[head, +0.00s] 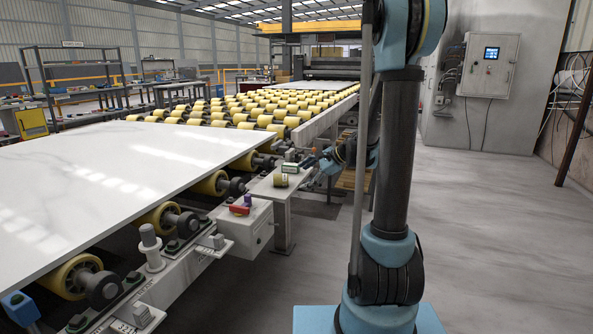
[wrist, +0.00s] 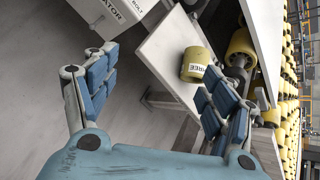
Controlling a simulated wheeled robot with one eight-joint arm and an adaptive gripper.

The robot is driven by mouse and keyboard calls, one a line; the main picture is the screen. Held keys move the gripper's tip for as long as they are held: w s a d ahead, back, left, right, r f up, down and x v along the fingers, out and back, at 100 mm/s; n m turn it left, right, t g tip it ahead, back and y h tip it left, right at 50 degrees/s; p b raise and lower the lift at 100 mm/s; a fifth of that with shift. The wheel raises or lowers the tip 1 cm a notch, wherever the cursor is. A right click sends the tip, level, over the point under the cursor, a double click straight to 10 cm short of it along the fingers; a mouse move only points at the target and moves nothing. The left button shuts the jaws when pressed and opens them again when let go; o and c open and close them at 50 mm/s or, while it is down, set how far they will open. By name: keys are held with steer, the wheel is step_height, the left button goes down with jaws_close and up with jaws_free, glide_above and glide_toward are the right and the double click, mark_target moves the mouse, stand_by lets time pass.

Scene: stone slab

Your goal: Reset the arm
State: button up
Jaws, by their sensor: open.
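My gripper (wrist: 160,72) is open in the wrist view, its two blue-padded fingers spread wide with nothing held between them. In the head view my gripper (head: 318,161) shows small, partly behind my arm, beside the roller line. A short yellow cylinder (wrist: 195,65) with a dark-lettered white label stands on a pale ledge (wrist: 168,48) beyond the fingers, nearer the right one in the picture. It looks apart from the fingers. The same yellow cylinder (head: 281,180) shows on the ledge in the head view.
A large white stone slab (head: 110,180) lies on yellow rollers at left. A control cabinet (head: 489,65) is at right. The concrete floor (head: 490,220) at right is clear.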

steer(key=s+d+f+n+h, duration=0.2)
steer(key=s+d+n, duration=0.3)
steer(key=s, duration=0.7)
steer(key=s+d+f+n+g+h, duration=0.1)
steer(key=s+d+n+h, duration=0.3)
steer(key=s, duration=0.7)
steer(key=s+d+f+n+g+h, duration=0.1)
steer(key=s+d+f+n+h, duration=0.2)
steer(key=s, duration=0.9)
steer(key=d+n, duration=0.2)
steer(key=d, duration=0.1)
steer(key=shift+s+n, duration=0.3)
steer(key=shift+s, duration=0.05)
